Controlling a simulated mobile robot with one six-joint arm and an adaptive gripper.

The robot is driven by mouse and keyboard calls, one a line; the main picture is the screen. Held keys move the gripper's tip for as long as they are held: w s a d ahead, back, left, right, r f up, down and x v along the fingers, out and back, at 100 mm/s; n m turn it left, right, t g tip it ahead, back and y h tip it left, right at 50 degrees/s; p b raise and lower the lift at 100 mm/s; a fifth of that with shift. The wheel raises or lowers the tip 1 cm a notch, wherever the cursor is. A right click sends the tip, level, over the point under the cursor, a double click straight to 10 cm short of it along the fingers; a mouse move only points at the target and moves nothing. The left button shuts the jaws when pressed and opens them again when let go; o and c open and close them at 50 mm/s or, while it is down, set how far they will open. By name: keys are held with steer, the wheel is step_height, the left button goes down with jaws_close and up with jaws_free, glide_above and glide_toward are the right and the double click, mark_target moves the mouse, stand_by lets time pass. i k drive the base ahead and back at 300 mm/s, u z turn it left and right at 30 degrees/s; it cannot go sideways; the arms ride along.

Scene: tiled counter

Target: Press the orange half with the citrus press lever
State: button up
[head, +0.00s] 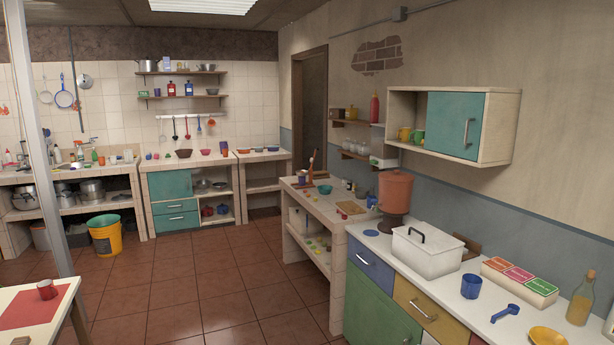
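My gripper is not in view. On the tiled counter (318,208) in the middle right, a small upright reddish-brown thing with a raised arm (311,166) stands at the far end. It may be the citrus press, but it is too small to tell. A teal bowl (326,190) sits in front of it. Several small yellowish and greenish pieces lie on the same counter. I cannot make out which, if any, is the orange half.
A wooden board (351,207) lies on the tiled counter. A terracotta urn (395,193) and a white lidded box (427,252) stand on the nearer white counter, with a blue mug (471,286). The tiled floor (205,290) between is clear.

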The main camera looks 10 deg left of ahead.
mark_target(312, 159)
steer(key=u, duration=0.3)
steer(key=i, duration=1.2)
steer(key=u, duration=0.7)
steer(key=i, duration=3)
steer(key=z, duration=0.65)
steer(key=i, duration=1.25)
steer(key=z, duration=0.55)
